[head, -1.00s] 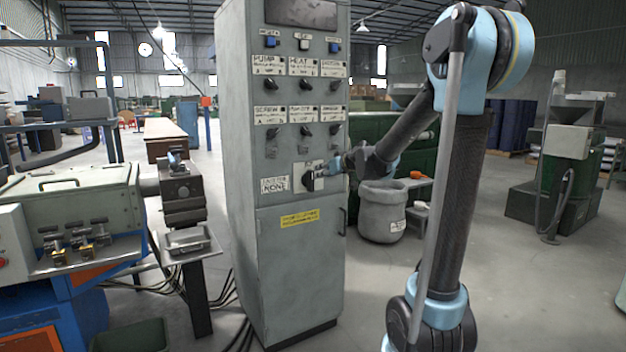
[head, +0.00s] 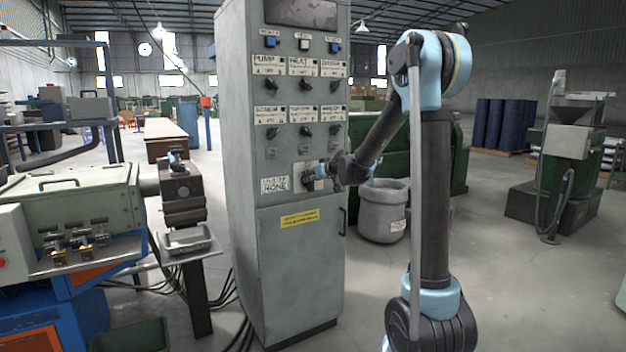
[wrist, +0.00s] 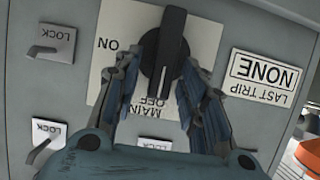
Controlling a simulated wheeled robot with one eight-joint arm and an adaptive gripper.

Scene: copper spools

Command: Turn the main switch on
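The main switch (wrist: 166,52) is a black rotary handle on a pale plate (wrist: 113,18) on the front of the grey cabinet. In the wrist view, which is upside down, the plate reads ON at the left and MAIN OFF below the handle. The handle lies nearly upright in that view, in line with OFF, tilted a little. My gripper (wrist: 168,60) has one finger on each side of the handle, with the tips close against it. It also shows in the head view (head: 322,177), where it covers most of the switch.
The grey cabinet (head: 290,235) carries rows of smaller labelled switches above. A LAST TRIP NONE label (wrist: 264,78) is beside the plate. A grey bin (head: 383,212) stands right of the cabinet, and a machine with a vice (head: 182,190) stands left.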

